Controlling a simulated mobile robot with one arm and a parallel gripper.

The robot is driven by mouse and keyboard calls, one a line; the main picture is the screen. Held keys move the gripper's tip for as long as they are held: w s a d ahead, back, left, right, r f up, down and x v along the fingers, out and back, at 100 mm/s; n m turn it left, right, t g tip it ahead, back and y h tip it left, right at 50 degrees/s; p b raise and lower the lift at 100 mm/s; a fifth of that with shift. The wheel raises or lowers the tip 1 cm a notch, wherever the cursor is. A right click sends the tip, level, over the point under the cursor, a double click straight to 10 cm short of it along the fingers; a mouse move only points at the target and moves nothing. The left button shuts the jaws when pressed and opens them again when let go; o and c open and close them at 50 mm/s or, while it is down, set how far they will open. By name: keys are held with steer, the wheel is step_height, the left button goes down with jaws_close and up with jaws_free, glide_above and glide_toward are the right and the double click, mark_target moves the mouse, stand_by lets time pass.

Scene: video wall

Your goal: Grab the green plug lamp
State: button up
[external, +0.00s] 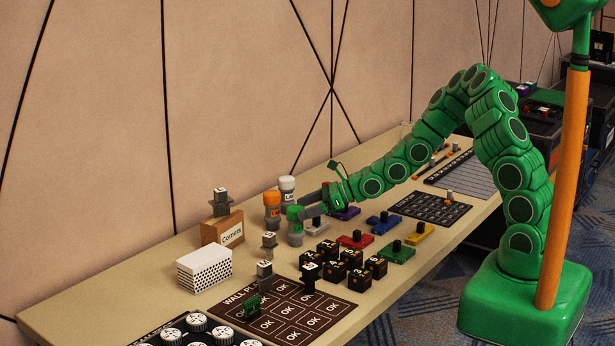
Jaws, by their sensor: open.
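The green plug lamp (295,231) stands upright on the table, with a green top and a grey lower body. My gripper (299,205) is open at the lamp's top, its dark fingers reaching in from the right. One finger passes behind the lamp's top and the other lies close to its right side. I cannot tell whether either finger touches the lamp.
An orange-topped lamp (272,209) and a white-topped one (287,187) stand close behind. A grey piece (269,244) stands in front left, near the Corners box (222,230). Black numbered cubes (335,268) and coloured blocks (355,240) lie to the right.

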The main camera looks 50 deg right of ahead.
mark_target(290, 213)
steer(key=shift+x, duration=2.4)
steer(key=shift+w+a+f, duration=0.15)
steer(key=shift+w+a, duration=0.05)
steer(key=shift+w, duration=0.05)
steer(key=shift+c, duration=0.4)
steer(key=c, duration=1)
steer(key=shift+c, duration=0.2)
